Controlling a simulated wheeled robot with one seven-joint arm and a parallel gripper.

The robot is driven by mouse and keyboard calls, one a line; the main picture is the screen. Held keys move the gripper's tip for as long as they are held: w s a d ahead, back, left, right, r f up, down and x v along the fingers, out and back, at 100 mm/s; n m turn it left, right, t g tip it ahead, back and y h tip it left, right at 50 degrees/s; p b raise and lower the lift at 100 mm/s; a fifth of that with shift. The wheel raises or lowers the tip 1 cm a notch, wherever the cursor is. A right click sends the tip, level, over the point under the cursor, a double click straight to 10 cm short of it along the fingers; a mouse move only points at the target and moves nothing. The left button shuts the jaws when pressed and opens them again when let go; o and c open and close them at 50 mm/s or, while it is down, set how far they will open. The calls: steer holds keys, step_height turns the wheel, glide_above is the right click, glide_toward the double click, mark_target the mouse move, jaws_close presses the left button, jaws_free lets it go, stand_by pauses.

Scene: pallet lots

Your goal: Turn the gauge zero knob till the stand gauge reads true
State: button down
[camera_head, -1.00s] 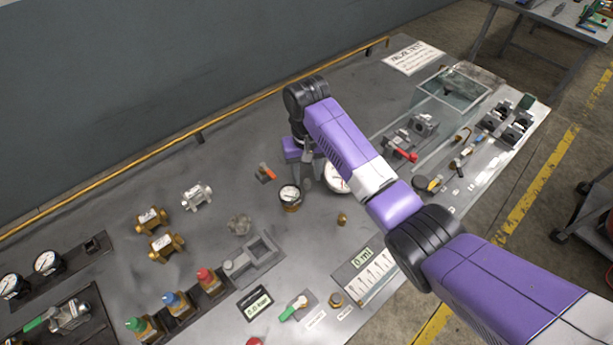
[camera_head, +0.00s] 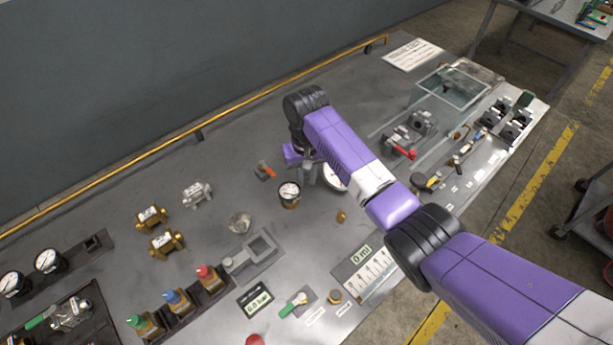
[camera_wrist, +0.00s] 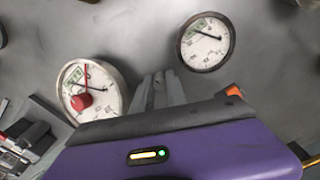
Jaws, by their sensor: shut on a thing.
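A white-rimmed gauge (camera_wrist: 93,88) with a red disc and red line on its face is left of my gripper in the wrist view. In the head view this gauge (camera_head: 336,178) is partly hidden by my arm. A smaller dark-rimmed gauge (camera_wrist: 206,42) is to the right in the wrist view; it stands on a brass body (camera_head: 289,195) in the head view. My gripper (camera_wrist: 161,82) is beside the white-rimmed gauge, its fingers close together on the zero knob, which they hide almost wholly. The exact readings are too small to make out.
An orange-handled part (camera_head: 265,171) lies close to the gripper. A clear tank (camera_head: 453,88) is at the right.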

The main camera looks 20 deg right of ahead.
mark_target(306, 178)
steer(key=shift+r+n+p, duration=0.15)
steer(key=shift+n+p, duration=0.25)
steer(key=shift+n, duration=0.3)
steer(key=shift+n+p, duration=0.35)
steer(key=shift+n, duration=0.95)
steer(key=c, duration=1.3)
jaws_free()
steer(key=shift+r+b, duration=0.55)
steer(key=shift+r, duration=3.25)
